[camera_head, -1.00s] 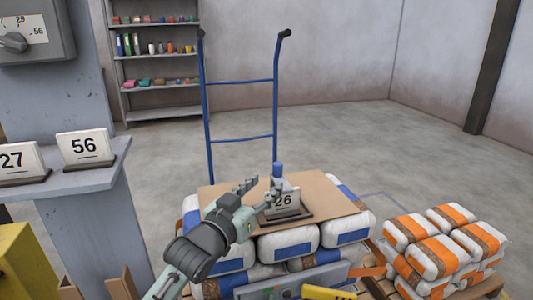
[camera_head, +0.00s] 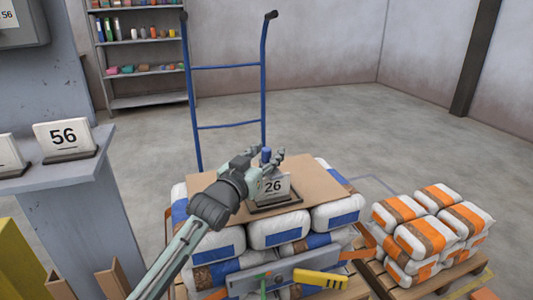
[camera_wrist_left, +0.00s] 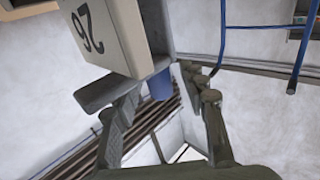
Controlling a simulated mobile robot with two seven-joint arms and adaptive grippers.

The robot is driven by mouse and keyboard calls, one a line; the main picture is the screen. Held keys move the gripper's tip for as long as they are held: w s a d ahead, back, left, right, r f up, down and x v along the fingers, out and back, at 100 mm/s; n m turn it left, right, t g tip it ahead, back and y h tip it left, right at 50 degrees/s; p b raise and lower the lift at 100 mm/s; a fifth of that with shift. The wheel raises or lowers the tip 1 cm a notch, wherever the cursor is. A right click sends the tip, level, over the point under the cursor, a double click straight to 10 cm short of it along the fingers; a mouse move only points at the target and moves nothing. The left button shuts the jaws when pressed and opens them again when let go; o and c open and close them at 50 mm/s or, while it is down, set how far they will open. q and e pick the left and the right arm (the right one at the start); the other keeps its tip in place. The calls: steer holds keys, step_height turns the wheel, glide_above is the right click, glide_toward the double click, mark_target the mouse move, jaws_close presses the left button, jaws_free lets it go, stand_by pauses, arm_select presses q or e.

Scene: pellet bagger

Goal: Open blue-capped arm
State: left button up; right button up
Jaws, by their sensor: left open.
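A blue cap (camera_head: 265,153) stands just behind the white "26" sign (camera_head: 273,186), which sits on a cardboard sheet on the stacked bags. My left gripper (camera_head: 264,160) is open, with its fingers at the sign's top edge around the cap. In the left wrist view the blue cap (camera_wrist_left: 161,85) shows between the open fingers (camera_wrist_left: 160,88), beside the tilted sign block (camera_wrist_left: 95,35). I cannot tell whether a finger touches it. What carries the cap is mostly hidden by the sign and fingers. My right gripper is not in view.
Orange-banded bags (camera_head: 425,238) are stacked at right. A blue hand truck (camera_head: 226,67) stands behind. The floor behind is clear.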

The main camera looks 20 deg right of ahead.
arm_select(q)
jaws_close()
